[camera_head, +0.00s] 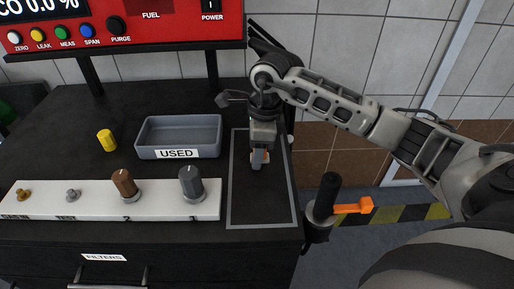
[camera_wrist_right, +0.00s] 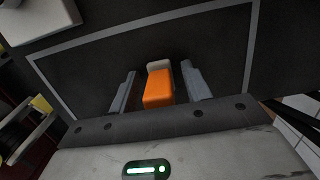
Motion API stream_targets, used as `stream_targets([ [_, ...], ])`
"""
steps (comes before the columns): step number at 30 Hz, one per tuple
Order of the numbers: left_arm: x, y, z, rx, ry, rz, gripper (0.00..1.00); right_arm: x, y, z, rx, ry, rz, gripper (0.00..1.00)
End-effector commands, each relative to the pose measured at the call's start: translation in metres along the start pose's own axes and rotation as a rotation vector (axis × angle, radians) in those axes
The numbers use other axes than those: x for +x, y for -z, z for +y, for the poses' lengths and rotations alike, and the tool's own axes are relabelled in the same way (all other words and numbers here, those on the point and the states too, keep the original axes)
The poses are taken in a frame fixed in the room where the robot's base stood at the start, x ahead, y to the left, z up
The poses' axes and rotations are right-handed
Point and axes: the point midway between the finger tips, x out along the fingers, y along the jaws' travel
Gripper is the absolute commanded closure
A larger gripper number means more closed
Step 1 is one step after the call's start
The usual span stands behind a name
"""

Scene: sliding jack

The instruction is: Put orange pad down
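The orange pad (camera_wrist_right: 158,90) is a small orange block with a pale grey end. In the right wrist view it lies between the two fingers of my right gripper (camera_wrist_right: 160,88), with a visible gap on its left side and a narrower one on its right. In the head view a bit of the pad (camera_head: 266,157) shows at the tips of my right gripper (camera_head: 260,160), which points down over the grey-outlined rectangle (camera_head: 236,215) on the black table. The fingers look open around the pad. Whether the pad rests on the table is hard to tell. My left gripper is out of view.
A grey tray labelled USED (camera_head: 180,136) stands left of the outline. A white filter strip (camera_head: 60,208) with several knobs lies in front. A yellow cylinder (camera_head: 107,140) stands behind it. A black post with an orange lever (camera_head: 355,206) is beside the table's right edge.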

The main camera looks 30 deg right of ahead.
Motion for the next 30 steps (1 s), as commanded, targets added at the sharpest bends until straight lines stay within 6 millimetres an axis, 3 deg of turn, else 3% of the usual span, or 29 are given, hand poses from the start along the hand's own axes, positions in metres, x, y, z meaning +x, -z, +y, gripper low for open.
stream_targets([
  [8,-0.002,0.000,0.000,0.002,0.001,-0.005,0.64,-0.016,-0.001,-0.001,-0.001,0.003,-0.002,0.52],
  [21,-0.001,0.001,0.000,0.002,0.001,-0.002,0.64,-0.104,-0.001,-0.001,-0.001,0.004,-0.001,0.52],
  [30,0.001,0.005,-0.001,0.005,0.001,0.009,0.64,-0.123,0.000,0.000,0.001,0.000,0.000,0.52],
])
